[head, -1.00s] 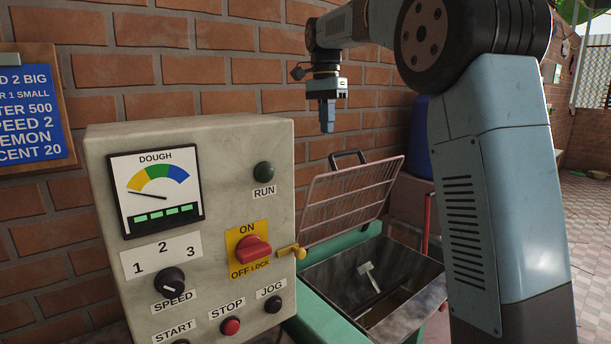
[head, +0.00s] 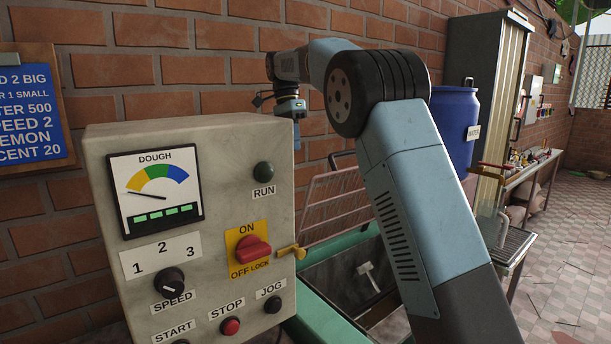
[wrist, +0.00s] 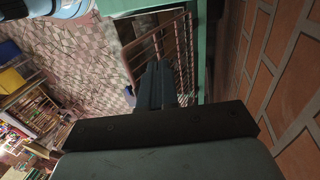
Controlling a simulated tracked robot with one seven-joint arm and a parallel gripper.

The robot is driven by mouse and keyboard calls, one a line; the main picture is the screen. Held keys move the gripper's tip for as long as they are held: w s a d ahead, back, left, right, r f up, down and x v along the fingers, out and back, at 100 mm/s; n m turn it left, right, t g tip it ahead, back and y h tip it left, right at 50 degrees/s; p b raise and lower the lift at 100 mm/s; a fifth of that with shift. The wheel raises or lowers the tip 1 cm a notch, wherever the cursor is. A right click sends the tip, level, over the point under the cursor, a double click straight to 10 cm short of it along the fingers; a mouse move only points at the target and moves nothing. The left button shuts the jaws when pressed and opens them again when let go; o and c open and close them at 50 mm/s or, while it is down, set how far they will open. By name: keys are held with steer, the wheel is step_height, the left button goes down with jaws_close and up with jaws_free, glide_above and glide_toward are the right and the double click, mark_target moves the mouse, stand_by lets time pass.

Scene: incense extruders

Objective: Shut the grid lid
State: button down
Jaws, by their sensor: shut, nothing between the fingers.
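The grid lid (head: 328,208) stands open and tilted up on the green machine, near the brick wall. The trough (head: 340,280) below it is uncovered, with a pale paddle (head: 367,276) inside. My arm hides the right part of the lid and trough. My gripper (head: 297,140) is up by the wall, left of the lid's top in the picture, partly behind the control box. In the wrist view my gripper (wrist: 153,82) is shut and empty, and the lid's bars (wrist: 178,45) show beyond the fingers. I cannot tell whether they touch the lid.
The control box (head: 190,220) with dial and knobs fills the left foreground. A brass latch-like piece (head: 291,252) sticks out of its right side. A blue barrel (head: 455,125), a metal cabinet (head: 490,80) and a bench (head: 525,185) stand at the right. Tiled floor there is open.

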steer(key=shift+s+d+f, duration=0.5)
steer(key=shift+s+f, duration=0.25)
steer(key=shift+f, duration=0.65)
steer(key=shift+s+d+f, duration=0.55)
steer(key=shift+s+f, duration=0.2)
steer(key=shift+f, duration=0.65)
steer(key=shift+s+d+f, duration=0.5)
steer(key=shift+s+f, duration=0.25)
steer(key=shift+f, duration=0.65)
steer(key=shift+s+d, duration=0.1)
